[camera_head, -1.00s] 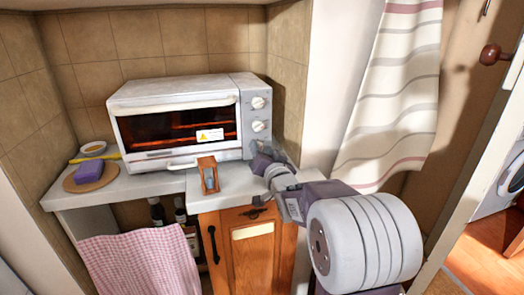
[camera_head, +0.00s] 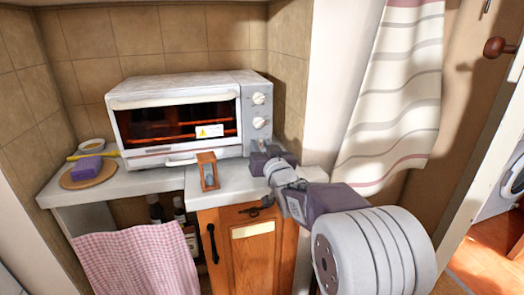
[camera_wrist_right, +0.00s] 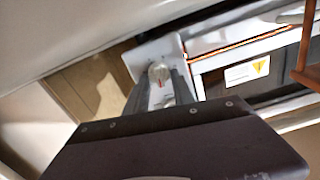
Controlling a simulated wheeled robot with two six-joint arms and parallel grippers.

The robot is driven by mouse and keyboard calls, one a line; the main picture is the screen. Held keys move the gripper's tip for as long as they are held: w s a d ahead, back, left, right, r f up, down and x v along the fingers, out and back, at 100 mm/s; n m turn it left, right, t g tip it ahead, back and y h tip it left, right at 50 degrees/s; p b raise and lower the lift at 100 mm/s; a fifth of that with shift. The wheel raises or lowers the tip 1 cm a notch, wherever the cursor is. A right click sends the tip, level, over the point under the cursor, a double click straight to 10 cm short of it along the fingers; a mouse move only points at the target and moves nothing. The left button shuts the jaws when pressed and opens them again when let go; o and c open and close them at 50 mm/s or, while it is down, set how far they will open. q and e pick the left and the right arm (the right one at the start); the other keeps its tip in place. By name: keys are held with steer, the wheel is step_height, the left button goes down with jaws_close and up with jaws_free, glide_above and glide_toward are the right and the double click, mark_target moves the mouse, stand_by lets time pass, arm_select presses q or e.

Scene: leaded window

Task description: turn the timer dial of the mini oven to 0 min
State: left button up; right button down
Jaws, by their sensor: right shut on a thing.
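The white mini oven (camera_head: 175,88) stands on the counter, with an orange glow behind its dark glass door. Its right panel shows an upper dial (camera_head: 259,98) and a middle dial (camera_head: 260,122). My right gripper (camera_head: 258,158) is at the lower part of this panel and hides what lies behind it. In the right wrist view, the fingers of my right gripper (camera_wrist_right: 160,84) are shut on a pale round dial (camera_wrist_right: 160,72) with a red mark. I take it for the lowest, timer dial; its scale cannot be read. My left gripper is not in view.
A wooden hourglass (camera_head: 208,171) stands on the counter (camera_head: 150,183) left of my right gripper. A purple sponge (camera_head: 88,166) lies on a round board at the left. A tiled wall and a striped curtain (camera_head: 390,100) bound the right side.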

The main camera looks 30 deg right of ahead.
steer(key=shift+n+b, duration=0.3)
steer(key=shift+n, duration=0.3)
steer(key=c, duration=1.1)
jaws_free()
steer(key=shift+s, duration=0.1)
steer(key=p+v, duration=0.1)
steer(key=v, duration=0.8)
